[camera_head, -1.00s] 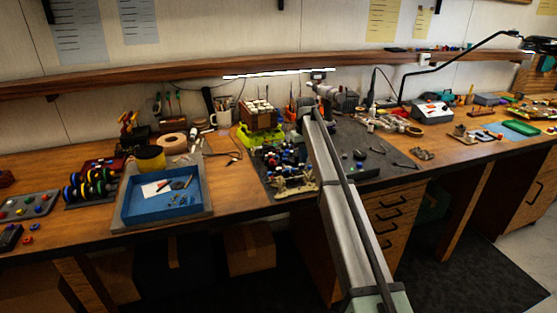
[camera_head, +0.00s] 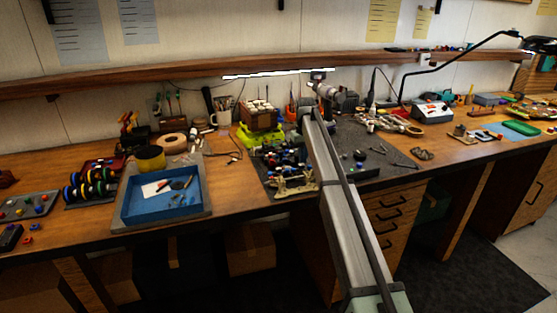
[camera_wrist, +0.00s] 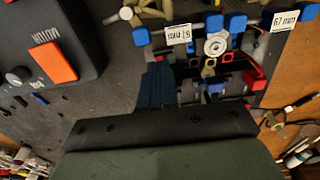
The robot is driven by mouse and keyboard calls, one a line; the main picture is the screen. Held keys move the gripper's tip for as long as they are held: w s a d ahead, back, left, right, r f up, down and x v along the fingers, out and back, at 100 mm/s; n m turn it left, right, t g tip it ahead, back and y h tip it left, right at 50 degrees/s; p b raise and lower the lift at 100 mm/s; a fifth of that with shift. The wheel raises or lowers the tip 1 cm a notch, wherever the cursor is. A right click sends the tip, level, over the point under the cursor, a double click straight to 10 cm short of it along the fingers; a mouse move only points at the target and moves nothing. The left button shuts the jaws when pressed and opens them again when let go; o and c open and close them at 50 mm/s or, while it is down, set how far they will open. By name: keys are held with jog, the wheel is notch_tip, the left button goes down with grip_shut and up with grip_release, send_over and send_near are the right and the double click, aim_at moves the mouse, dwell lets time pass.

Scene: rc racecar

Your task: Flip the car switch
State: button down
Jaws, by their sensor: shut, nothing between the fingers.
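In the wrist view an orange rocker switch (camera_wrist: 52,62) sits on a black box (camera_wrist: 40,30) marked MOTOR, at the upper left. My gripper (camera_wrist: 156,86) is shut and empty, reaching up from the bottom, to the right of the box and apart from the switch. Just beyond and right of it is a cluster of blue, black and red car parts (camera_wrist: 215,50) with white length labels. In the head view this cluster (camera_head: 288,158) lies left of my arm. My fingertips and the switch cannot be made out there.
A blue tray (camera_head: 140,212) stands on the bench to the left. A green-based stand with a wooden box (camera_head: 260,120) is behind the car parts. The grey mat (camera_head: 385,170) right of my arm has some bare room, with small tools on it.

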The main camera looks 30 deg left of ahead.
jog(key=shift+f, duration=0.95)
dwell(1.2)
jog(key=shift+r, duration=0.1)
jog(key=shift+r, duration=3.45)
